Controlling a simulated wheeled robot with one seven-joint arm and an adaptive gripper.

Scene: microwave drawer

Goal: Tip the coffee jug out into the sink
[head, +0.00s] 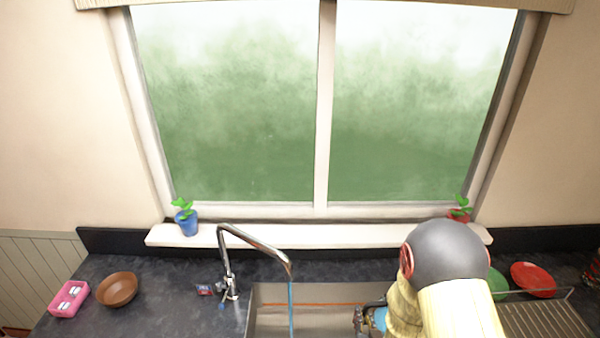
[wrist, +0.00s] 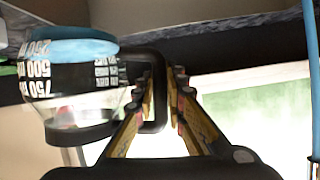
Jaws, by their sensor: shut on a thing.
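The coffee jug (wrist: 75,85) is clear, with a black band, white volume marks and a blue end, in the left of the wrist view. My gripper (wrist: 162,90) is shut on its black handle (wrist: 158,100). In the head view my arm hides most of the jug; a blue part of it (head: 378,319) shows over the sink's right side. The wrist picture looks inverted, with the blue end at the top; I cannot tell the jug's exact tilt. The steel sink (head: 270,296) lies at the bottom centre of the head view, partly cut off.
The tap (head: 250,237) arches over the sink's left part, with a blue water stream (head: 291,308). A drying rack (head: 545,318) with a red plate (head: 533,279) stands at right. A brown bowl (head: 117,289) and pink sponge holder (head: 69,299) sit left. Potted plants line the windowsill (head: 320,236).

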